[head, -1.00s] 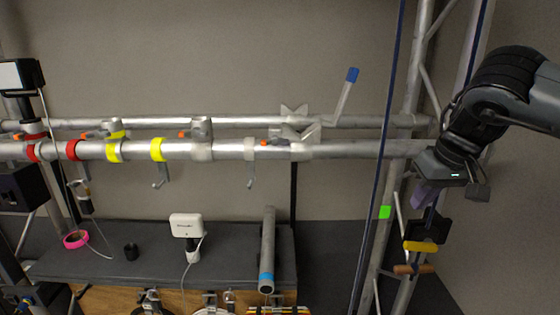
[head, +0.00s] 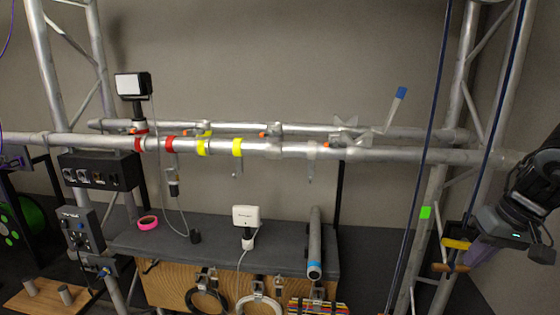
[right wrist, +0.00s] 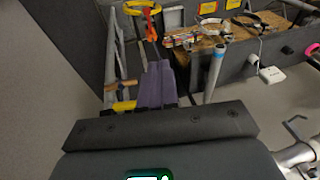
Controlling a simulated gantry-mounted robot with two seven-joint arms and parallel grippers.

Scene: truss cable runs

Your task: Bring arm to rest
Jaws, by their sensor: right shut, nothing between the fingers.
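My right arm comes in at the right edge of the head view, its gripper (head: 472,262) pointing down and to the left. In the right wrist view its two purple fingers (right wrist: 157,85) lie together, with nothing between them. In the head view the fingers overlap the tools with a yellow handle (head: 455,244) and a brown handle (head: 450,267) by the right truss upright; I cannot tell whether they touch.
A horizontal truss pipe (head: 400,155) with red and yellow bands and clamps crosses the scene. Dark blue cables (head: 424,150) hang near the right upright (head: 435,190). A dark bench (head: 200,250) holds a white device (head: 246,215), pink tape (head: 148,222) and a grey tube (head: 315,240).

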